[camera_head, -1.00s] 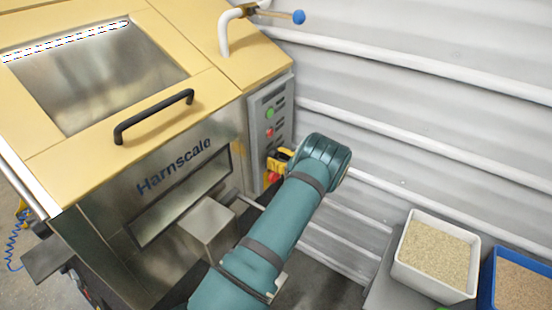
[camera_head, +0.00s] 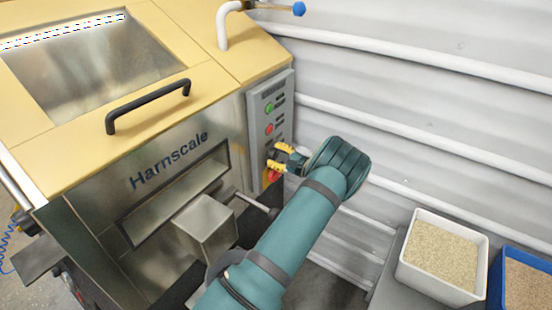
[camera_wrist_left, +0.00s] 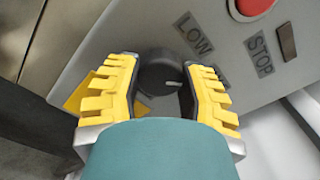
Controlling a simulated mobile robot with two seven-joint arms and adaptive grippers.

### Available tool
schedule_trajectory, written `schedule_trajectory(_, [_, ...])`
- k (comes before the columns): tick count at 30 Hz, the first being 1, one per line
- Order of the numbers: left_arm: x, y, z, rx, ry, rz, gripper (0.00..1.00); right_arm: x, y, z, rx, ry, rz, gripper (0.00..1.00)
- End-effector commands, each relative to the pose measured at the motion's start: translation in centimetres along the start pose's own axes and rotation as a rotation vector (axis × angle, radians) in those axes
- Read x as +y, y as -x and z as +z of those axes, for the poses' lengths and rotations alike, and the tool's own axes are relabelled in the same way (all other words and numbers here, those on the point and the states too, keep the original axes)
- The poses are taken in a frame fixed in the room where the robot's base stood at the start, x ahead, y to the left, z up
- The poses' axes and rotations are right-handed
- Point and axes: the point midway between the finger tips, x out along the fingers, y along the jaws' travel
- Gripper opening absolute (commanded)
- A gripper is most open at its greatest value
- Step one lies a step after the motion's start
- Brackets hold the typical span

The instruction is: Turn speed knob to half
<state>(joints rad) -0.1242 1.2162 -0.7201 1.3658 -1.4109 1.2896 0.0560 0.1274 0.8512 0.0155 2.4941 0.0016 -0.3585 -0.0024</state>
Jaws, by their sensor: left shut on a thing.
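The speed knob (camera_wrist_left: 158,72) is dark and round with a short white pointer mark, which points right in the left wrist view. A LOW label (camera_wrist_left: 194,34) is beside it on the grey control panel (camera_head: 255,115). My left gripper (camera_head: 277,157) reaches the lower part of this panel from the right. In the left wrist view its yellow fingers lie on both sides of the knob and are shut on it. The knob is hidden by the fingers in the head view. My right gripper is in neither view.
A white bin of grain (camera_head: 443,258) and a blue bin (camera_head: 498,275) stand at lower right. The ribbed wall (camera_head: 430,130) is close behind.

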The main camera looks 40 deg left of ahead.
Motion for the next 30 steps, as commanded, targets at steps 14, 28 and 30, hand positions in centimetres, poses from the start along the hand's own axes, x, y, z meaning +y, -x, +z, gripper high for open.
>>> schedule_trajectory(14, [-0.05,-0.06,0.05,-0.001,0.112,0.0,0.05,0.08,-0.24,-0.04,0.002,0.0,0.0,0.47])
schedule_trajectory(28, [-0.05,-0.05,0.04,-0.001,0.112,0.0,0.75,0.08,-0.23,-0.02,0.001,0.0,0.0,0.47])
schedule_trajectory(30, [-0.05,-0.03,0.04,-0.001,0.111,0.0,0.75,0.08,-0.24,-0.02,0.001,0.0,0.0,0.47])
